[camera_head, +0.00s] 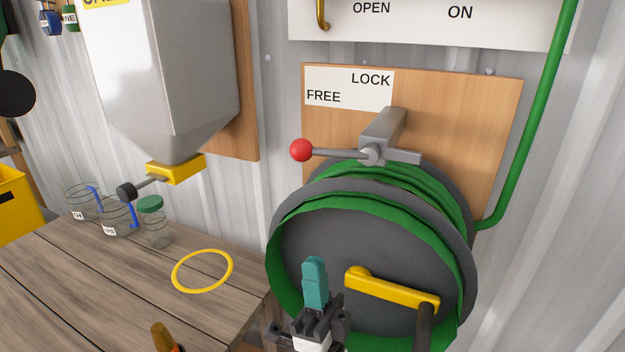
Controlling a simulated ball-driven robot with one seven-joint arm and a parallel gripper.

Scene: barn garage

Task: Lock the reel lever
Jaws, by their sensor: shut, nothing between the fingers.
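The hose reel (330,234) is a grey drum wound with a flat green hose, mounted on a wooden board. Its lever (340,152) is a thin grey rod with a red ball knob (301,150), pivoting on a grey bracket above the drum. The lever points left and lies about level, below the word FREE on the white label (348,88); LOCK is at the label's upper right. My gripper (315,283) has teal fingers, shut and empty, in front of the reel's face. It is below the red knob and apart from it in the picture.
A yellow crank (392,288) with a dark handle sits on the drum face, right of my gripper. A green hose (548,95) rises at right. The wooden bench (110,285) holds jars and a yellow ring (202,271). A metal hopper (165,75) hangs above it.

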